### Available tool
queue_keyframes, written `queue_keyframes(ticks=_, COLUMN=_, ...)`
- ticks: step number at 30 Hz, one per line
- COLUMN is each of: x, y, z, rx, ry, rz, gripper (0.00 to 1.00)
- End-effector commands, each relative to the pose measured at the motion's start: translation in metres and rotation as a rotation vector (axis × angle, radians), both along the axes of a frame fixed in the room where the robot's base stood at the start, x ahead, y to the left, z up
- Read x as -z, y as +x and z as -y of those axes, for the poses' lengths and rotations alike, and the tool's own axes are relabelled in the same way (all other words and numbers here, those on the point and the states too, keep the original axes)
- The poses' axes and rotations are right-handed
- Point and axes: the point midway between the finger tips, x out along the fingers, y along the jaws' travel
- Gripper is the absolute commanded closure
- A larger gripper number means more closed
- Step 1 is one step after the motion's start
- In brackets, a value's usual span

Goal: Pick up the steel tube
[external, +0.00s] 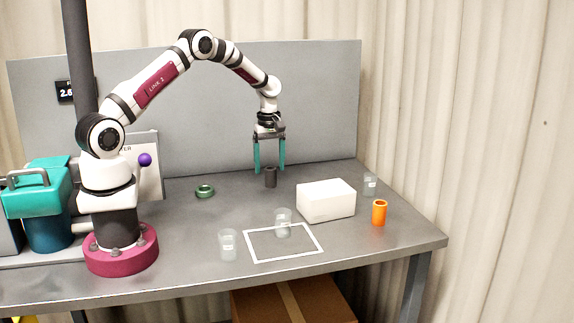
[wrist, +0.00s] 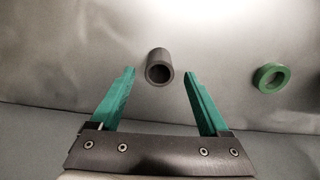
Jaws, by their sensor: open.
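The steel tube (external: 270,177) is a dark grey hollow cylinder standing upright on the grey table, near the back panel. In the wrist view the tube (wrist: 160,66) shows its open top end, just beyond the fingertips and between their lines. My gripper (external: 270,171) points down over the tube with two teal fingers spread apart. In the wrist view my gripper (wrist: 160,73) is open, with nothing held between the fingers. Whether the fingertips reach down beside the tube's top cannot be told exactly.
A green ring (external: 205,191) lies left of the tube. A white block (external: 326,201), an orange cylinder (external: 379,213) and clear cups (external: 227,245) stand to the right and front. A white square outline (external: 284,258) marks the front. The grey panel (external: 320,110) rises behind.

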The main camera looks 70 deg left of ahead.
Motion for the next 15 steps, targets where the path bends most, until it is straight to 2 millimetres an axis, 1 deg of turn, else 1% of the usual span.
queue_keyframes(ticks=1, x=0.011, y=0.0, z=0.002, rx=0.001, ry=-0.003, rz=-0.005, gripper=0.21)
queue_keyframes(ticks=3, x=0.026, y=0.001, z=0.004, rx=0.0, ry=-0.003, rz=-0.004, gripper=0.21)
queue_keyframes(ticks=6, x=0.039, y=0.001, z=0.003, rx=0.001, ry=-0.001, rz=-0.002, gripper=0.21)
queue_keyframes(ticks=9, x=0.042, y=0.001, z=0.003, rx=0.001, ry=0.0, rz=0.0, gripper=0.21)
queue_keyframes(ticks=13, x=0.042, y=0.001, z=0.003, rx=0.001, ry=0.0, rz=0.0, gripper=0.21)
queue_keyframes(ticks=14, x=0.042, y=0.001, z=0.003, rx=0.001, ry=0.0, rz=0.0, gripper=0.24)
queue_keyframes(ticks=15, x=0.042, y=0.001, z=0.003, rx=0.001, ry=0.0, rz=0.0, gripper=0.32)
